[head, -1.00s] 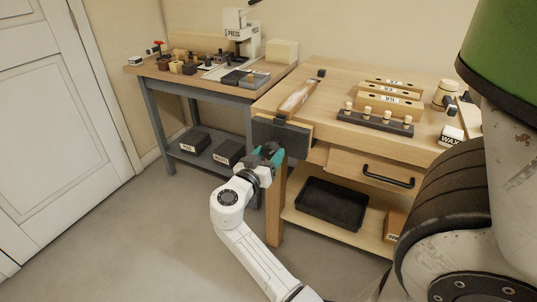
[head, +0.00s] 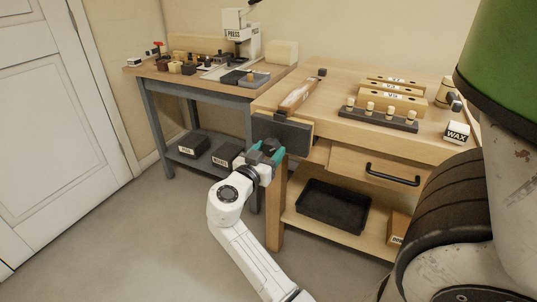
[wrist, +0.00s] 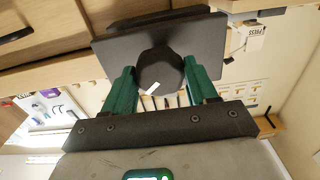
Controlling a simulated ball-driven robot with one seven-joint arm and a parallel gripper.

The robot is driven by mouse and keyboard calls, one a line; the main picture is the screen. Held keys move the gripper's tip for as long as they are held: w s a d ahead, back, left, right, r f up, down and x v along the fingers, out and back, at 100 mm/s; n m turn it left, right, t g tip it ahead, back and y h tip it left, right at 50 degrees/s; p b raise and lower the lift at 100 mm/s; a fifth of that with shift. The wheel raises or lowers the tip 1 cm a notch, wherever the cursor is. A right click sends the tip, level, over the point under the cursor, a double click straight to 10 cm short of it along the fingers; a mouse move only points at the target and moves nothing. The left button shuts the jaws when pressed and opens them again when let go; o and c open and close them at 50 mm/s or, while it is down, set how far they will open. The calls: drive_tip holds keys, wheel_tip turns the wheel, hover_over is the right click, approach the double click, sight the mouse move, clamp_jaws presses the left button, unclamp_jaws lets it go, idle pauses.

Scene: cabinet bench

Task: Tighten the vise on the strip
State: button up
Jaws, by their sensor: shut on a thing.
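The vise's dark front jaw plate (head: 284,133) stands at the front left corner of the wooden bench. In the wrist view the plate (wrist: 110,48) spans the top, with a dark round knob (wrist: 160,72) in front of it. My gripper (head: 267,152) has teal fingers and is at the front of the vise. In the wrist view my gripper (wrist: 159,80) has one finger on each side of the knob and is shut on it. A small white mark shows on the knob. I cannot clearly make out the strip between the jaws.
A wood-handled tool (head: 298,97) lies on the bench behind the vise. A dark rack with pale pegs (head: 378,120), labelled wooden blocks (head: 390,101) and a WAX box (head: 456,132) are further right. A drawer (head: 380,168) is below. Open floor lies left of my arm.

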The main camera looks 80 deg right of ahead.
drive_tip(key=shift+m+b, duration=0.9)
drive_tip(key=shift+b, duration=0.85)
drive_tip(key=shift+f+b, duration=0.2)
drive_tip(key=shift+b, duration=0.25)
drive_tip(key=shift+m+b, duration=1.4)
drive_tip(key=shift+b, duration=1.05)
drive_tip(key=shift+r+m+b, duration=0.15)
drive_tip(key=shift+m+b, duration=0.45)
drive_tip(key=shift+b, duration=0.45)
drive_tip(key=shift+b, duration=0.35)
drive_tip(key=shift+d+m+b, duration=0.1)
drive_tip(key=shift+m+b, duration=1.9)
drive_tip(key=shift+b, duration=1.4)
drive_tip(key=o, duration=0.9)
